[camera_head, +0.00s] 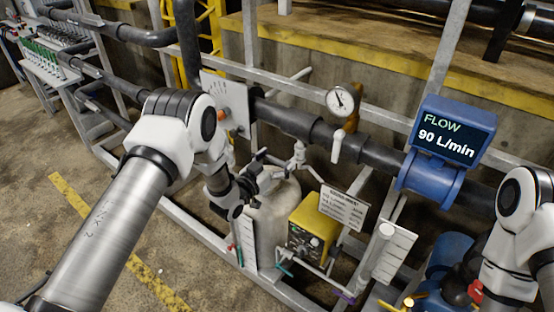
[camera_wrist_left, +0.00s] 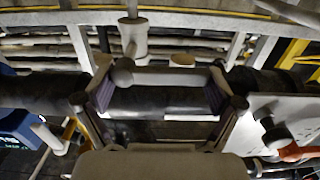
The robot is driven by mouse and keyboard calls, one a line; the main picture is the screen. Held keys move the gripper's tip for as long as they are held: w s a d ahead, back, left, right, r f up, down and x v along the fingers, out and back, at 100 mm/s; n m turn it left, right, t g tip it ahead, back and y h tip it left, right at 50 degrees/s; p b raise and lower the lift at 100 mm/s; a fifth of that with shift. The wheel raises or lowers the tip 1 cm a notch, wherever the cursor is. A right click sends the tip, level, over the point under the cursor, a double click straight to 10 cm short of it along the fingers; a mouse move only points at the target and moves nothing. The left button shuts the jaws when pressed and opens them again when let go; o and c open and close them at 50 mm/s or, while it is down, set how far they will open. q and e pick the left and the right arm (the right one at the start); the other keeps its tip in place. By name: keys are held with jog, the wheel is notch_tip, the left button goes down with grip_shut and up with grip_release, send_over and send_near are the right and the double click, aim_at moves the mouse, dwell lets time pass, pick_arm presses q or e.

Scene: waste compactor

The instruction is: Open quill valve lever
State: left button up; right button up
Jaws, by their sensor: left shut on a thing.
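My left gripper (camera_head: 266,174) reaches in from the left, at the white valve fitting (camera_head: 299,156) above a pale tank. In the left wrist view its two fingers (camera_wrist_left: 160,97) stand on either side of a pale grey bar, which I take to be the quill valve lever (camera_wrist_left: 165,76). The gripper is shut on this lever, with a pad at each end of it. A white stem (camera_wrist_left: 134,40) rises behind the lever. In the head view the fingers largely hide the lever, so its angle is unclear. My right gripper is out of view.
A dark pipe (camera_head: 283,117) runs behind the gripper, with a round gauge (camera_head: 341,99) and a blue flow meter (camera_head: 444,134) reading 90 L/min. A yellow box (camera_head: 312,229) and a sign (camera_head: 343,207) stand to the right. A pale panel (camera_head: 226,96) is close behind the arm.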

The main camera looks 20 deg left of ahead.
pick_arm(q)
jog(key=f+n+b, duration=0.1)
jog(key=n+b, duration=0.3)
jog(key=shift+f, duration=0.35)
jog(key=shift+s+d+f+n+b, duration=0.15)
jog(key=shift+d+f+n+b, duration=0.25)
jog(key=shift+n+b, duration=1.3)
jog(key=shift+s+d+f+n+b, duration=0.15)
jog(key=shift+d+f+n+b, duration=0.2)
jog(key=shift+n, duration=2.6)
jog(key=shift+s+d+f+n+b, duration=0.15)
jog(key=shift+d+f+n+b, duration=0.55)
jog(key=shift+n, duration=1.65)
jog(key=shift+a+r, duration=0.2)
jog(key=shift+a, duration=0.05)
jog(key=o, duration=1.3)
jog(key=shift+o, duration=0.2)
